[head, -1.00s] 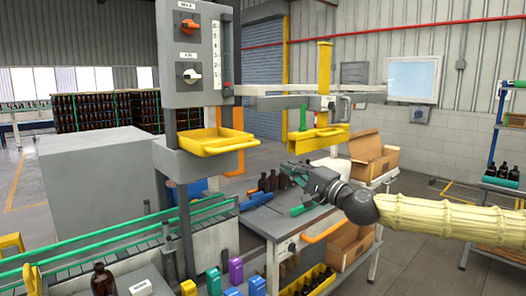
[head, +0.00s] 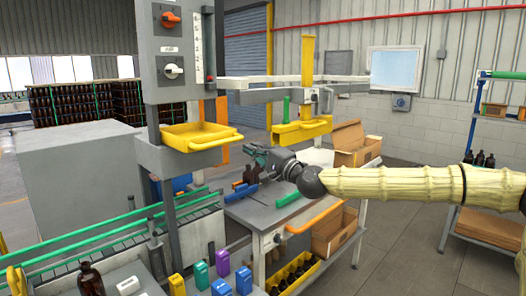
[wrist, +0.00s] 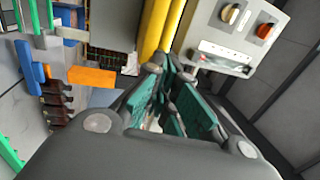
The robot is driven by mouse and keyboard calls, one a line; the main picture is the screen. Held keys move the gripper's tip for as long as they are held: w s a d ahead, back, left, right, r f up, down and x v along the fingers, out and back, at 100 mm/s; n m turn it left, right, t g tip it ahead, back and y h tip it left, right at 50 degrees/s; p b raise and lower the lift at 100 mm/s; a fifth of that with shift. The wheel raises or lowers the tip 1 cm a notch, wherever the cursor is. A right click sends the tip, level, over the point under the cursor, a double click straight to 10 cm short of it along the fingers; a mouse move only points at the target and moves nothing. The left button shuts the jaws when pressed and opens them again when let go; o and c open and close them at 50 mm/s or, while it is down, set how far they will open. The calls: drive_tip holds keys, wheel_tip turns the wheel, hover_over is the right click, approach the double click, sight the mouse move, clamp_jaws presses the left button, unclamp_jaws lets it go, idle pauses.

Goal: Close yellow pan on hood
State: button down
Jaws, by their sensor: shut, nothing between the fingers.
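The yellow pan (head: 190,138) is a shallow tray with a bar handle, jutting out from the grey column under the control panel in the head view. Yellow parts (wrist: 153,28), probably the pan's edge and handle, show just beyond my fingertips in the wrist view. My gripper (head: 252,156) is dark with teal finger pads and is to the right of the pan and slightly lower in the head view. In the wrist view its fingers (wrist: 166,68) are drawn together with nothing between them. I cannot tell whether the fingertips touch the yellow part.
The grey control panel (head: 174,50) with red and white knobs stands above the pan. A second yellow tray (head: 300,132) hangs to the right. Below are a workbench (head: 262,215) with amber bottles (head: 250,174), a green-railed conveyor (head: 110,240) and an open cardboard box (head: 355,145).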

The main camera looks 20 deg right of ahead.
sight(238, 140)
drive_tip(key=shift+p+x, duration=1)
drive_tip(key=shift+x, duration=1.4)
